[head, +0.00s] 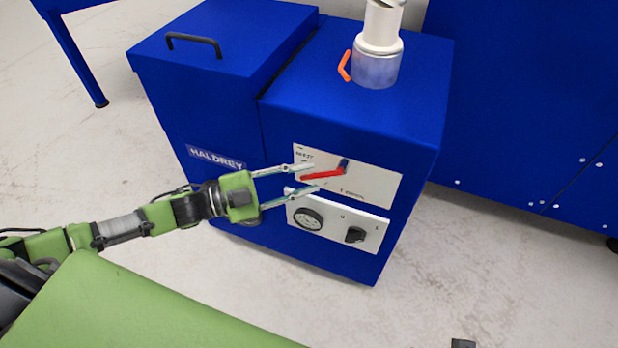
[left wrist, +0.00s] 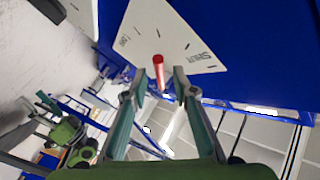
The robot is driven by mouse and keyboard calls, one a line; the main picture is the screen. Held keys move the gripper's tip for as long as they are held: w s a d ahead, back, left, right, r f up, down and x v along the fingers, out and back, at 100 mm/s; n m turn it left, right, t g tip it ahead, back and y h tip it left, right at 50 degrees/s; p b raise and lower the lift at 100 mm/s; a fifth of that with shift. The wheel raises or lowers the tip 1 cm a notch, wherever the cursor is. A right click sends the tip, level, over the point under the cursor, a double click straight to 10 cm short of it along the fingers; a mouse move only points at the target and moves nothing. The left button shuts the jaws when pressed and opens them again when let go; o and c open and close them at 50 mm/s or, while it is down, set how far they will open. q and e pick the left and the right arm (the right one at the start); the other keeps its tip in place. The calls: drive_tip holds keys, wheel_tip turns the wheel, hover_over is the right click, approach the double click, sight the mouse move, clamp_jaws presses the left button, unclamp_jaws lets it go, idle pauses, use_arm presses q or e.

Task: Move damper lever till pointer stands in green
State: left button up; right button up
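A red lever (head: 322,175) is pivoted on a white panel (head: 380,186) on the front of the blue machine and points left. It also shows in the left wrist view (left wrist: 158,72), nearly end-on. My left gripper (head: 315,177) has its two fingers apart, one above and one below the lever's free end. In the left wrist view the lever is between the fingertips (left wrist: 159,79), with a gap on each side. A round dial (head: 308,219) is on the lower panel; its pointer and any green zone are too small to tell. My right gripper is not in view.
A black knob (head: 355,235) is right of the dial. An orange handle (head: 344,66) stands beside the pipe collar (head: 376,70) on top of the machine. A lidded box (head: 222,45) adjoins on the left, a large blue cabinet (head: 530,110) on the right.

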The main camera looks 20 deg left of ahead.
use_arm(q)
drive_tip(key=shift+w+d, duration=0.5)
drive_tip(key=shift+d, duration=0.05)
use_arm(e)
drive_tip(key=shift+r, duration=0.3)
use_arm(q)
clamp_jaws()
drive_tip(key=shift+f, duration=0.1)
